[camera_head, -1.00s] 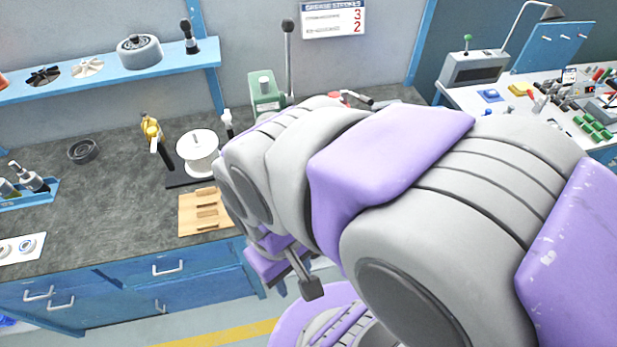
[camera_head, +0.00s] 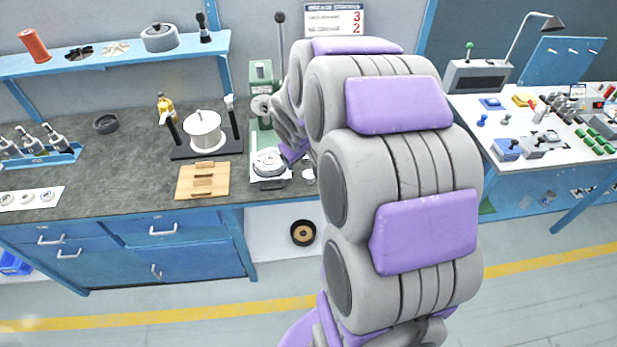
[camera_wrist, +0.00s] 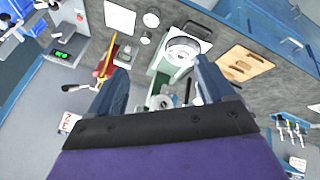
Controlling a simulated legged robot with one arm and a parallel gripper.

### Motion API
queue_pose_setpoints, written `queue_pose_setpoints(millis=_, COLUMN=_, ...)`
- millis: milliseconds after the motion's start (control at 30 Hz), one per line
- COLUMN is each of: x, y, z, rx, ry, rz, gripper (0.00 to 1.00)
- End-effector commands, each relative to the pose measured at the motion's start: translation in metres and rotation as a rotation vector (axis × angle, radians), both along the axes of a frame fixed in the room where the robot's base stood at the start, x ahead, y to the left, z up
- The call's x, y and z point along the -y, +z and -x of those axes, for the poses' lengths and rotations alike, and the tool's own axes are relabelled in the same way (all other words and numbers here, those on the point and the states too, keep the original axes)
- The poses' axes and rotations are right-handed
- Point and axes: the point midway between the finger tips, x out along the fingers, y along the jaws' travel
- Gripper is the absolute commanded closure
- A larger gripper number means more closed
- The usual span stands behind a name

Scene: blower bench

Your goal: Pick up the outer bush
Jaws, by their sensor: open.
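No part in view can be told for sure as the outer bush. Small round parts lie on a white board (camera_head: 30,197) at the left of the bench. A round grey-white part (camera_head: 268,161) sits on a white plate at the press; it also shows in the wrist view (camera_wrist: 183,51), beyond my fingers. My gripper (camera_wrist: 162,66) is open, its two dark blue fingers apart with nothing held between them. It is above the press area. In the head view my arm hides most of the gripper.
A green press (camera_head: 261,84) with a tall lever stands at the back. Left of it are a white drum on a dark stand (camera_head: 205,130), a wooden block (camera_head: 203,181) and a dark ring (camera_head: 106,123). A shelf (camera_head: 120,57) runs above. A second table (camera_head: 470,103) is at right.

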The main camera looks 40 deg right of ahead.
Motion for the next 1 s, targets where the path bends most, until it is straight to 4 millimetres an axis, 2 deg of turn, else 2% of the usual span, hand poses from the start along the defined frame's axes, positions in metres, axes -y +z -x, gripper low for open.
queue_pose_setpoints(millis=33, x=0.02, y=-0.012, z=-0.015, rx=0.032, ry=0.008, rz=0.009, gripper=0.18)
queue_pose_setpoints(millis=100, x=0.043, y=-0.024, z=-0.034, rx=0.084, ry=0.033, rz=0.023, gripper=0.18)
queue_pose_setpoints(millis=300, x=0.106, y=-0.065, z=-0.075, rx=0.231, ry=0.114, rz=0.039, gripper=0.18)
queue_pose_setpoints(millis=400, x=0.132, y=-0.089, z=-0.086, rx=0.306, ry=0.159, rz=0.029, gripper=0.18)
queue_pose_setpoints(millis=533, x=0.162, y=-0.121, z=-0.092, rx=0.406, ry=0.216, rz=0.005, gripper=0.18)
queue_pose_setpoints(millis=667, x=0.183, y=-0.157, z=-0.085, rx=0.506, ry=0.268, rz=-0.04, gripper=0.18)
queue_pose_setpoints(millis=800, x=0.196, y=-0.194, z=-0.068, rx=0.619, ry=0.321, rz=-0.1, gripper=0.18)
queue_pose_setpoints(millis=1000, x=0.194, y=-0.241, z=-0.025, rx=0.791, ry=0.381, rz=-0.214, gripper=0.18)
